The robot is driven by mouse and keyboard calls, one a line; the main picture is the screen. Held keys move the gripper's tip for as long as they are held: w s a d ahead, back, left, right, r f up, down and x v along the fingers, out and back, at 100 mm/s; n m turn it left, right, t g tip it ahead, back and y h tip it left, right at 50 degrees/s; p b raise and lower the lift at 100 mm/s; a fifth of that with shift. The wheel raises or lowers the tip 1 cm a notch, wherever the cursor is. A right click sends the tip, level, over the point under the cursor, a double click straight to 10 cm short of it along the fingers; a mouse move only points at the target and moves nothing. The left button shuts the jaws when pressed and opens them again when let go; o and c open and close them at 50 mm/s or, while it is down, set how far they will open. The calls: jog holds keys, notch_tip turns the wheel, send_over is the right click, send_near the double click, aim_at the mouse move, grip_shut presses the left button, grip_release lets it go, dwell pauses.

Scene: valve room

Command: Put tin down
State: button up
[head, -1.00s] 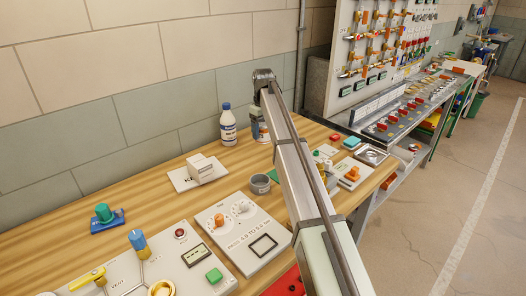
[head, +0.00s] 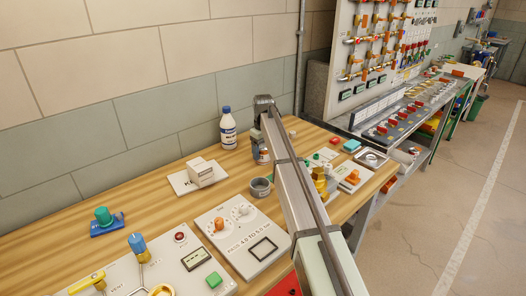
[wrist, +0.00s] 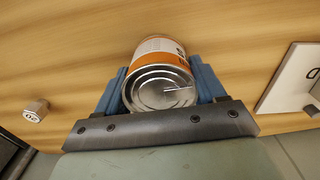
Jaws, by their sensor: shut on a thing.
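In the wrist view the tin (wrist: 163,86), with an orange and white label and a bare metal ring-pull lid facing the camera, sits between the two blue fingers of my gripper (wrist: 160,72). The gripper is shut on it. In the head view the tin (head: 263,154) shows only as a small part beside my arm's far end, which hides the rest. It is over the back of the wooden bench (head: 150,190). I cannot tell whether its base touches the wood.
A white and blue bottle (head: 228,129) stands left of the tin, by the wall. A grey round cup (head: 261,187) is nearer. A white block on a plate (head: 200,172) lies left, and a dial panel (head: 240,235) in front. Bare wood lies between them.

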aim_at(263, 145)
jog(key=shift+f, duration=0.1)
jog(key=o, duration=1.1)
notch_tip(263, 145, up, 12)
jog(key=shift+r, duration=0.15)
